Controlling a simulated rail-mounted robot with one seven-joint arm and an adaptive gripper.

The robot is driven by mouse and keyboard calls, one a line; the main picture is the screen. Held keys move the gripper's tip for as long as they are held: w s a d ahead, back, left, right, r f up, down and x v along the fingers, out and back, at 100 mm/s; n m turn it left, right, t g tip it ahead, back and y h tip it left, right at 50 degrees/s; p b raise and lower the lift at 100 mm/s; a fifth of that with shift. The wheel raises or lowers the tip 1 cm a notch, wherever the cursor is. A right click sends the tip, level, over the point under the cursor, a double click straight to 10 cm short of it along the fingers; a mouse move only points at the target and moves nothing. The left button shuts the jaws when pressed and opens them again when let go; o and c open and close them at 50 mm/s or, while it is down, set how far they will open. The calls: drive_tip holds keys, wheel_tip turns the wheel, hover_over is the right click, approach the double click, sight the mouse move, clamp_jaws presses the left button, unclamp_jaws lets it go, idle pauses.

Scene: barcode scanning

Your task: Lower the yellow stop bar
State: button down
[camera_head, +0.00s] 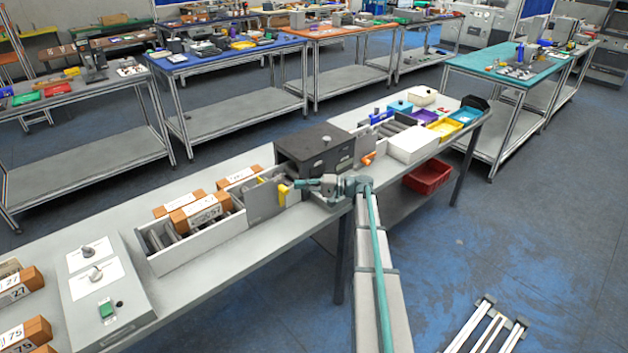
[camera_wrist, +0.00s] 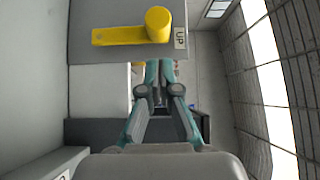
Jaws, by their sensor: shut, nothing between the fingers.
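The yellow stop bar (camera_head: 283,194) is on a grey upright panel (camera_head: 262,204) at the end of the roller conveyor, left of the dark grey box. In the wrist view the stop bar (camera_wrist: 115,37) lies sideways across the panel, with a round yellow knob (camera_wrist: 158,22) at its right end, beside a label reading "UP" (camera_wrist: 181,40). My gripper (camera_head: 299,184) is just right of the stop bar in the head view. In the wrist view my gripper (camera_wrist: 159,64) is shut and empty, its fingertips by the panel's edge, below the knob. I cannot tell whether they touch the panel.
Several labelled brown boxes (camera_head: 195,210) sit on the white-walled conveyor (camera_head: 200,245) to the left. The dark grey box (camera_head: 315,146) stands close behind my gripper. A control panel (camera_head: 105,310) is at the front left. A white box (camera_head: 413,144) and coloured bins stand to the right.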

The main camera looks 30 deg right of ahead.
drive_tip(key=shift+s+a+p, duration=0.25)
drive_tip(key=shift+a+p, duration=0.05)
drive_tip(key=shift+a, duration=0.85)
drive_tip(key=shift+a, duration=0.1)
